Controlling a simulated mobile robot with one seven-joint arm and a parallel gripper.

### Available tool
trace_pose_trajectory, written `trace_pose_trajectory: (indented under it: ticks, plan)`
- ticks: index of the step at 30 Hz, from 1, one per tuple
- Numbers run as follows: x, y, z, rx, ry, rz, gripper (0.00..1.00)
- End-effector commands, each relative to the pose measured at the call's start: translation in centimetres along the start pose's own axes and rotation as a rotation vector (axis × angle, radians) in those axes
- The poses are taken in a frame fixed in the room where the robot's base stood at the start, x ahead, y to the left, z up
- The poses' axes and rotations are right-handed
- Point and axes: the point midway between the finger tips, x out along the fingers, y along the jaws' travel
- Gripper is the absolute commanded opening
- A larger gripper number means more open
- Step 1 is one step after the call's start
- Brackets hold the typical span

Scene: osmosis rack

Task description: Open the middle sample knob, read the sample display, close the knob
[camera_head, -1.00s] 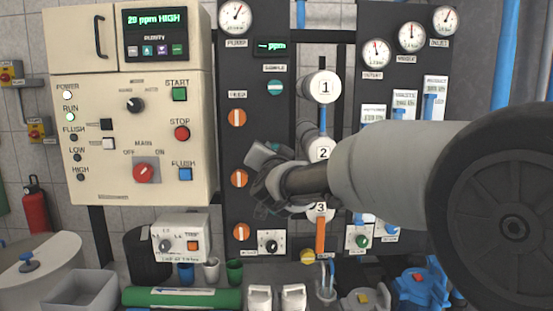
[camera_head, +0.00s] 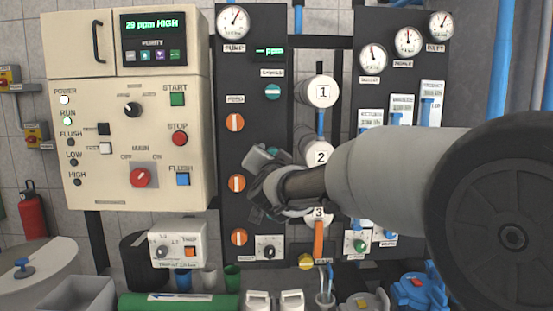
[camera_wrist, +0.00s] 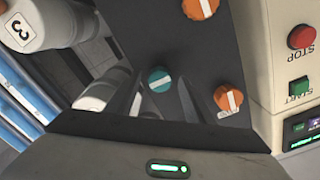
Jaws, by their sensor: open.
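The upper teal knob (camera_head: 272,92) also has a level stripe. The sample display (camera_head: 270,50) shows dashes and "ppm".
Orange knobs (camera_head: 235,122) with upright stripes stand in a column left of the teal ones. The cream control box (camera_head: 128,140) is further left, its display (camera_head: 153,40) reading 29 ppm HIGH. White numbered tubes (camera_head: 320,91) stand on the right.

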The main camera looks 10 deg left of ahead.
Motion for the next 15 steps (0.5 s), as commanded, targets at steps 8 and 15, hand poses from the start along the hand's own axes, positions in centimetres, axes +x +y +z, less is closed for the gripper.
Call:
trace_pose_trajectory:
  ticks: [8,15]
  plan:
    - [-1.5,-0.1,-0.1,-0.002,-0.001,-0.001,0.48]
    - [-7.0,-0.2,-0.2,-0.003,0.001,-0.003,0.48]
